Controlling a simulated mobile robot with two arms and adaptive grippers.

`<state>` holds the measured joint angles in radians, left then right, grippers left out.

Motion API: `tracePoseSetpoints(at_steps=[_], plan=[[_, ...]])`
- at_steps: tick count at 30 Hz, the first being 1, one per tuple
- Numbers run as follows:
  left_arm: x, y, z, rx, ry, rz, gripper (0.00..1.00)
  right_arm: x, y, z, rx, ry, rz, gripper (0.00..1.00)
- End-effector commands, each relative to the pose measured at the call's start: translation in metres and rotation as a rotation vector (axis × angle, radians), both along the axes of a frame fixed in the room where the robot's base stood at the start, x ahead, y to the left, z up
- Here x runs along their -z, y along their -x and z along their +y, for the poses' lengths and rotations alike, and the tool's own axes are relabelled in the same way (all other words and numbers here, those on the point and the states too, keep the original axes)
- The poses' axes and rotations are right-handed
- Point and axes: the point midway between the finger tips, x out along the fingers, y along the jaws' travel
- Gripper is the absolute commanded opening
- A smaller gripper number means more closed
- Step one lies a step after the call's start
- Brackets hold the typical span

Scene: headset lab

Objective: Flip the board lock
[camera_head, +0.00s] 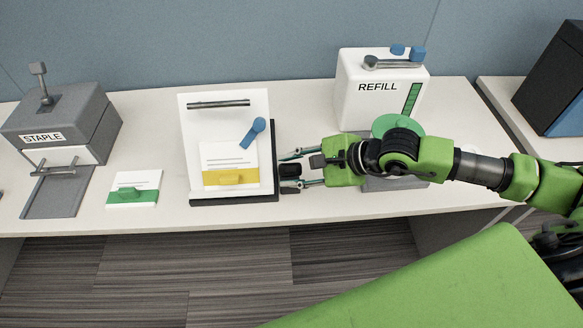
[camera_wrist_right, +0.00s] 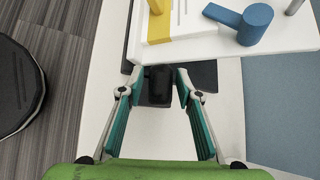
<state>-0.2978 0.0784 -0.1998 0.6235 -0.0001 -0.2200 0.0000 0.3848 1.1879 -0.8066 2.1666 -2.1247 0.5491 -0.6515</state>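The board (camera_head: 228,110) is white and stands upright on a dark base, left of my right gripper. A blue lever (camera_head: 253,133) sits on its upper right face, tilted up to the right. The lever also shows at the top of the right wrist view (camera_wrist_right: 243,22). My right gripper (camera_head: 289,170) is open beside the board's right edge, fingers pointing at it. A small black block (camera_wrist_right: 158,86) shows between the fingertips by the dark base, with gaps on both sides. I cannot tell what the block belongs to. My left gripper is not in view.
The board holds a card with a yellow tab (camera_head: 230,177). A card with a green strip (camera_head: 134,188) lies to its left, beside the grey STAPLE machine (camera_head: 80,120). The white REFILL box (camera_head: 372,100) stands behind my right arm. The table front (camera_head: 200,222) is clear.

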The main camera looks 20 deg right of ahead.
Motion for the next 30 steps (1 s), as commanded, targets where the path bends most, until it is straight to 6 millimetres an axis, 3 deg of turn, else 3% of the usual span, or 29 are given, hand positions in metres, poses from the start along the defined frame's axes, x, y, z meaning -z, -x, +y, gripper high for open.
tracePoseSetpoints(at_steps=[10, 30], plan=[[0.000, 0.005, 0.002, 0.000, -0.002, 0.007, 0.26, -0.006, 0.005, -0.007, 0.002, 0.002, -0.002, 0.32], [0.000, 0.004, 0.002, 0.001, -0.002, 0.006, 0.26, -0.057, 0.053, -0.057, -0.001, 0.002, 0.003, 0.32]])
